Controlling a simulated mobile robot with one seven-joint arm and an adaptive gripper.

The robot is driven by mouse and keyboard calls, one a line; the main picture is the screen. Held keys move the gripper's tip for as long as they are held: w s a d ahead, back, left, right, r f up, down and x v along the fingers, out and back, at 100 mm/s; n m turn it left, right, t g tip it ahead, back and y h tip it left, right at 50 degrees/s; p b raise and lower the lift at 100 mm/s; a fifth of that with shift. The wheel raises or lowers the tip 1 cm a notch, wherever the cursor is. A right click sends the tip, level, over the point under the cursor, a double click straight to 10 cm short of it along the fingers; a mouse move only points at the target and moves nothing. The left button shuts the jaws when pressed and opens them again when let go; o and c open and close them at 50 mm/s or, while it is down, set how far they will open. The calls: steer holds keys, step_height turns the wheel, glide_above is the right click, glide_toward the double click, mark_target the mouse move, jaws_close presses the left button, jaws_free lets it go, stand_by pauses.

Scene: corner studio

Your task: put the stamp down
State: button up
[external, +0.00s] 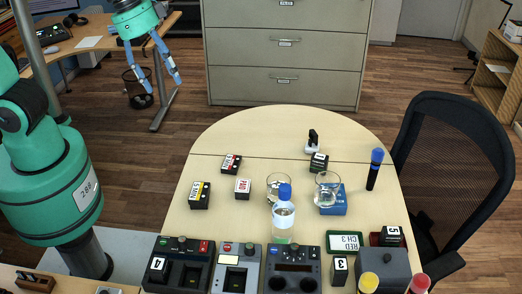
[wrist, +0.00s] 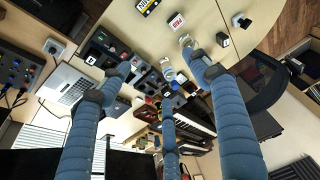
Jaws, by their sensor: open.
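A small black stamp (external: 312,143) with an upright handle stands on the far right part of the rounded table (external: 262,130). In the wrist view what looks like the same stamp (wrist: 240,21) is near the top edge. My gripper (external: 158,88) is at the top left in the external view, left of the table and well apart from the stamp. Its blue fingers are spread, and nothing shows between them. In the wrist view my gripper (wrist: 160,72) is also open, its fingers spread over the distant table and equipment.
Several labelled blocks, such as a yellow-marked one (external: 200,195), stand on the table with glasses, a capped bottle (external: 283,215) and a blue-topped marker (external: 375,168). Control boxes (external: 180,262) fill the front edge. A black chair (external: 455,160) is at right. The table's far left is clear.

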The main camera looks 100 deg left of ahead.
steer(key=s+d+r+t, duration=0.1)
steer(key=s+r, duration=0.1)
steer(key=s, duration=0.5)
steer(key=s+d+r+t, duration=0.1)
steer(key=s+d+r, duration=0.1)
steer(key=s, duration=0.6)
steer(key=shift+s+r, duration=0.3)
steer(key=shift+r, duration=0.25)
steer(key=shift+d, duration=0.1)
